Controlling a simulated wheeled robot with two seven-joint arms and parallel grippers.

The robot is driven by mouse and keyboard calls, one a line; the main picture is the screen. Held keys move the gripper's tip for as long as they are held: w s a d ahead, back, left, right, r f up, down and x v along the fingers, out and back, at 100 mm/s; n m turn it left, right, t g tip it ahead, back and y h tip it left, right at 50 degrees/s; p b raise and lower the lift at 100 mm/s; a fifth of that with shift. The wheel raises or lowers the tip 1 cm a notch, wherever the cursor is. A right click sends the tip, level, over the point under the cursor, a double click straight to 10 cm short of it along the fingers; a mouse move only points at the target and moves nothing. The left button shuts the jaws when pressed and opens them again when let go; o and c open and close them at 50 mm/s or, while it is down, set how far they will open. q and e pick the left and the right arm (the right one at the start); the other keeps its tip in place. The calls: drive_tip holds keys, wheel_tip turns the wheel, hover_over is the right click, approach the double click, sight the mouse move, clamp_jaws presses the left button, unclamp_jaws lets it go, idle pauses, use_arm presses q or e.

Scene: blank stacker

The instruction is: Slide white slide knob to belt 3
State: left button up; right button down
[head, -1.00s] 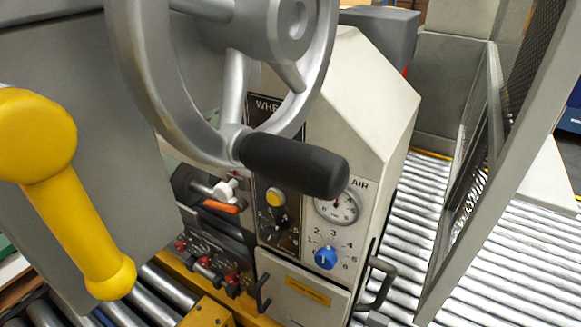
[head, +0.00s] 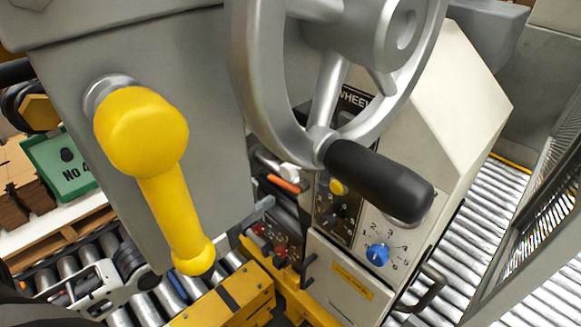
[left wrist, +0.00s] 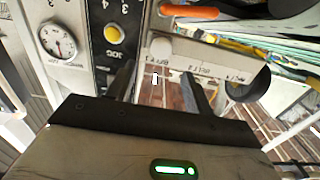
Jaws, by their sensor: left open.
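The white slide knob (head: 290,172) sits beside an orange bar on the dark control panel, behind the handwheel's lower rim. It also shows in the left wrist view (left wrist: 160,47), on a pale plate with small labels; I cannot read which belt it stands at. My left gripper (head: 240,228) reaches in from the lower left, partly hidden by the grey housing. In the left wrist view its two fingers (left wrist: 158,80) are apart and empty, with the knob just past the tips. I cannot tell the depth gap. My right gripper is not in view.
The handwheel (head: 335,140) with its black handle (head: 380,180) overhangs the panel. A yellow lever (head: 160,190) stands out from the grey housing (head: 215,120). A blue dial (head: 377,255) and a yellow button (head: 338,187) are right of the knob. Rollers lie on both sides.

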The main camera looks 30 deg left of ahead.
sight(285, 172)
use_arm(q)
drive_tip(key=x, duration=0.9)
drive_tip(key=shift+w+d+p, duration=0.2)
drive_tip(key=shift+w+p, duration=0.15)
clamp_jaws()
drive_tip(key=shift+a, duration=0.1)
